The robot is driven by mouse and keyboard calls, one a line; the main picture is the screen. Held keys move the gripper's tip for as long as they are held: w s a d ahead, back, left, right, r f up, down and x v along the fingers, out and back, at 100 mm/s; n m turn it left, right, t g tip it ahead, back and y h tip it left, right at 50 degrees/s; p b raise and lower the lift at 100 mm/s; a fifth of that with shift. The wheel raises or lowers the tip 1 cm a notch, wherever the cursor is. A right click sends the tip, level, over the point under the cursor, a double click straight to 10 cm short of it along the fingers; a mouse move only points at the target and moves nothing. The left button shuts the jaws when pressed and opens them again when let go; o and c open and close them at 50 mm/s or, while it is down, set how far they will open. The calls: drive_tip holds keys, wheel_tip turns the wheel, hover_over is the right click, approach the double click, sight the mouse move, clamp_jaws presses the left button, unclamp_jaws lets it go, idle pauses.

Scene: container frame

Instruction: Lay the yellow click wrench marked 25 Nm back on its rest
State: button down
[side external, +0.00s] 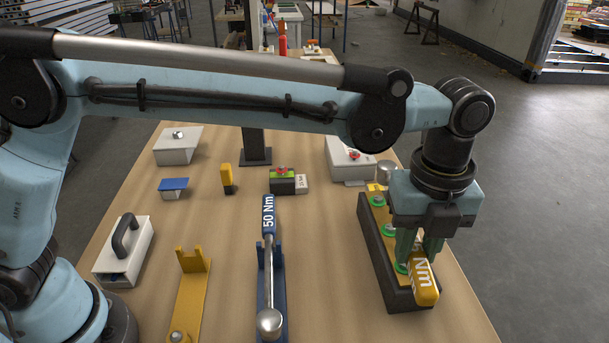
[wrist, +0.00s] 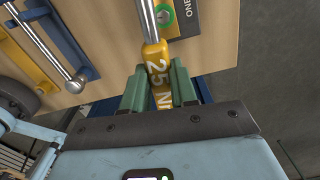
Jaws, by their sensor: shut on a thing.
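The yellow click wrench (side external: 424,288) is between the green fingers of my gripper (side external: 420,255), over the right side of the table. In the wrist view its yellow handle (wrist: 158,70) reads "25 N", the rest of the mark being cut off, and its steel shaft (wrist: 148,22) runs away from my fingers. My gripper (wrist: 160,90) is shut on the handle. The yellow rest (side external: 192,285) stands empty at the front left, with an upright notched cradle.
A dark block with a yellow top and green-ringed bolts (side external: 380,265) is below my gripper. Grey boxes (side external: 178,147) stand farther back.

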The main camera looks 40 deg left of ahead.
drive_tip(key=a+r+n, duration=0.1)
drive_tip(key=a+n, duration=1.6)
drive_tip(key=a, duration=0.3)
drive_tip(key=s+a+f+n, duration=0.3)
drive_tip(key=s+a+n, duration=0.3)
drive_tip(key=a+n, duration=0.2)
drive_tip(key=s+a+f+n, duration=0.3)
drive_tip(key=s+a+n, duration=0.3)
drive_tip(key=n, duration=0.6)
drive_tip(key=shift+a+f, duration=0.15)
drive_tip(key=shift+a, duration=0.95)
drive_tip(key=shift+w+f, duration=0.1)
drive_tip(key=shift+f, duration=1.75)
